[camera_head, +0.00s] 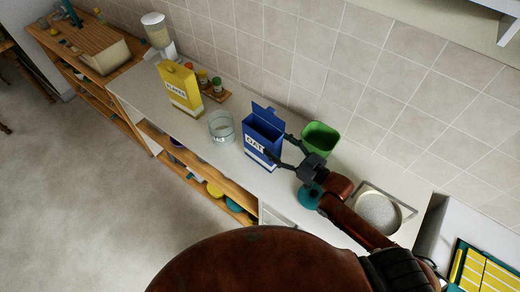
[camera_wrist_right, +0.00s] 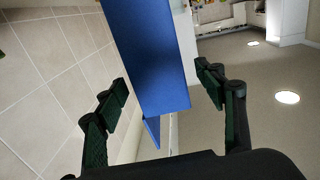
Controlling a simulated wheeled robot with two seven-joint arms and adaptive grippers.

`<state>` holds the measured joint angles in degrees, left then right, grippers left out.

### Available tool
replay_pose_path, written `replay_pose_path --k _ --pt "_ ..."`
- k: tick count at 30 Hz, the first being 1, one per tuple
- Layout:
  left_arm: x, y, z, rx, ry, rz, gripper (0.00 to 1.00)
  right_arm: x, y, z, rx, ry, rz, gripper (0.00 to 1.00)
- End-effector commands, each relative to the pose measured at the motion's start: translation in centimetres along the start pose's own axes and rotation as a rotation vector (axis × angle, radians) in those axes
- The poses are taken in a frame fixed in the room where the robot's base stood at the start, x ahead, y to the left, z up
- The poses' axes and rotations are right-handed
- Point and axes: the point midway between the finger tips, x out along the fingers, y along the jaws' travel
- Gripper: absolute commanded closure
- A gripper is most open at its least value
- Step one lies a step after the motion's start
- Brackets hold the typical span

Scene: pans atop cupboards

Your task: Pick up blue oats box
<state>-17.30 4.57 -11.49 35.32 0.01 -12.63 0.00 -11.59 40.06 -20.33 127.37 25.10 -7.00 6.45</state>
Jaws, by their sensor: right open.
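The blue oats box (camera_head: 262,134) stands upright on the white counter, its top flap raised. My right gripper (camera_head: 281,149) is at the box's right side with its fingers open. In the right wrist view the box (camera_wrist_right: 148,55) lies between the two spread fingers of the right gripper (camera_wrist_right: 165,95), with a gap on each side. It does not look gripped. The lower part of the box is partly behind a finger in the head view. My left gripper is not in view.
A green container (camera_head: 321,138) stands close behind the right gripper. A glass bowl (camera_head: 221,127) and a yellow box (camera_head: 180,88) stand left of the oats box. Spice jars (camera_head: 210,83) sit by the tiled wall. A sink (camera_head: 379,211) is at the right.

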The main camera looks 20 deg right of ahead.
Motion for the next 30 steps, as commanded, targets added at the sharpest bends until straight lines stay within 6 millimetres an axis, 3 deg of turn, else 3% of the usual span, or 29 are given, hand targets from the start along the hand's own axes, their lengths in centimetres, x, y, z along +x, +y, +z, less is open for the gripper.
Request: replay_pose_path --k 18,26,30 --pt "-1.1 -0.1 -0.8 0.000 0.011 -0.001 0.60 7.3 0.1 -0.5 0.002 0.003 -0.003 0.36" --pt "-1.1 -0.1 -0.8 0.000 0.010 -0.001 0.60 7.6 0.1 -0.3 0.001 0.001 -0.003 0.36" --pt "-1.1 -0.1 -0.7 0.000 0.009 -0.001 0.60 7.6 0.1 -0.3 0.001 0.001 -0.003 0.44"
